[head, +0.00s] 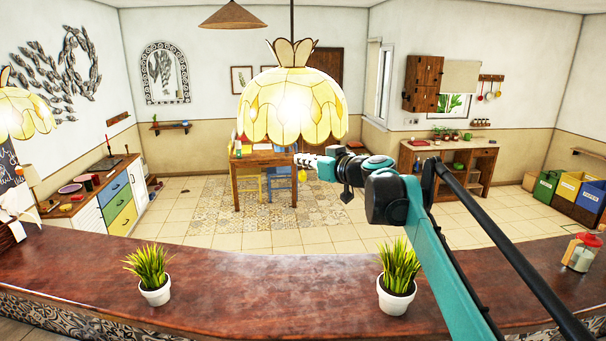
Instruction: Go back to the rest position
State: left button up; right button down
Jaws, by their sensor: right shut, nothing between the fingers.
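My right gripper (301,160) is at the end of my teal and black right arm, which comes in from the lower right. The arm is raised over the counter and reaches toward the middle of the picture. The gripper is shut and empty, small in the view, just below the lit lamp shade. It holds nothing and appears clear of the counter. My left gripper and left arm do not show.
A curved dark red counter (225,285) crosses the front. Two potted plants (155,296) (396,301) stand on it, the right one close to my arm. A yellow lamp (292,105) hangs ahead. A glass jar (580,256) stands at the counter's right. The counter between the plants is bare.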

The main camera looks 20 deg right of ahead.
jog(key=shift+r, duration=0.25)
jog(key=s+a+f+g+b, duration=0.2)
jog(key=s+a+f+b, duration=0.35)
jog(key=f, duration=0.65)
jog(key=s+a+f+g+b, duration=0.2)
jog(key=s+a+f+b, duration=0.3)
jog(key=f, duration=0.6)
jog(key=s+a+f+g+b, duration=0.1)
jog(key=s+a+f+b, duration=0.3)
jog(key=s+f+b, duration=0.55)
jog(key=s+f+m+g+h+b, duration=0.1)
jog(key=s+f+b, duration=0.3)
jog(key=f, duration=0.8)
jog(key=s+d+f+m+g+h+b, duration=0.1)
jog(key=s+f+b, duration=0.3)
jog(key=f, duration=0.8)
jog(key=s+f+m+g+h+b, duration=0.1)
jog(key=s+f+h+b, duration=0.1)
jog(key=s+f+b, duration=0.2)
jog(key=s+f, duration=0.3)
jog(key=f, duration=0.5)
jog(key=shift+s+d+g, duration=0.15)
jog(key=shift+s+g, duration=0.05)
jog(key=shift+g, duration=0.1)
